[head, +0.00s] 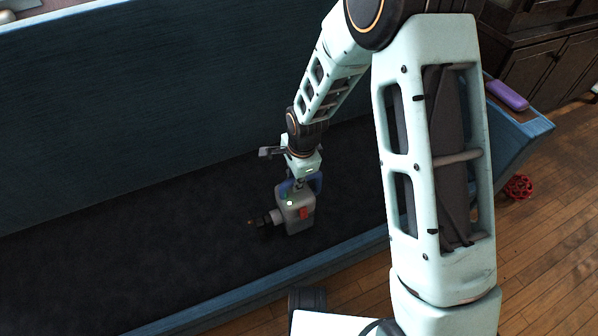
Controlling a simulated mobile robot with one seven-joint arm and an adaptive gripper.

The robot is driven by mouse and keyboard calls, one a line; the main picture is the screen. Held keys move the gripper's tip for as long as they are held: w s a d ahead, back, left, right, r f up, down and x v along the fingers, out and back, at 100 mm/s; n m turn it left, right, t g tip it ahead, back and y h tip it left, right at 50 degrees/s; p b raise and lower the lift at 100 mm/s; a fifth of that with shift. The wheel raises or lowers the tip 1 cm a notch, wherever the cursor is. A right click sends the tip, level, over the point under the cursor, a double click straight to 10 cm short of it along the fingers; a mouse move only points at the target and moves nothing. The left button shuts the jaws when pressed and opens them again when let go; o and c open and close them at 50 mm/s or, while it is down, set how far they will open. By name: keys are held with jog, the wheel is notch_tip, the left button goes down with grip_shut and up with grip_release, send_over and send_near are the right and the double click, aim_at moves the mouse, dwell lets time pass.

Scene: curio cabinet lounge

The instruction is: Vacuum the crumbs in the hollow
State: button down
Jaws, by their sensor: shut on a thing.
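A grey handheld vacuum (296,211) with a red button and a blue handle is in the middle of the head view. My gripper (303,182) is shut on its handle from above. The vacuum's dark nozzle (262,219) points left, low over the dark floor of the hollow (150,235). I cannot tell whether the nozzle touches that floor. The hollow lies between a tall blue back (150,90) and a lower blue front edge (240,295). No crumbs can be made out clearly. My arm hides the right part of the hollow.
A purple object (507,95) lies on a brown top at the right end of the blue furniture. A red wheel-shaped thing (518,186) is on the wooden floor (550,250). Dark cabinets (545,70) stand at the upper right. The hollow's left part looks free of large objects.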

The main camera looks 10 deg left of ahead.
aim_at(290, 200)
jog(key=shift+s+a+r, duration=0.1)
jog(key=shift+s+a, duration=0.15)
jog(key=shift+s, duration=0.5)
jog(key=shift+s+a, duration=0.2)
jog(key=shift+s, duration=0.5)
jog(key=shift+w+a+b, duration=0.15)
jog(key=shift+w+a, duration=0.45)
jog(key=shift+w, duration=0.4)
jog(key=shift+w+a+b, duration=0.1)
jog(key=shift+w+a, duration=0.5)
jog(key=shift+w, duration=0.35)
jog(key=shift+w+a+b, duration=0.15)
jog(key=shift+w+a, duration=0.45)
jog(key=shift+w, duration=0.4)
jog(key=w+a+p+v, duration=0.1)
jog(key=p+v, duration=0.5)
jog(key=v, duration=0.2)
jog(key=shift+r, duration=0.55)
jog(key=shift+w+d, duration=0.1)
jog(key=shift+w, duration=0.05)
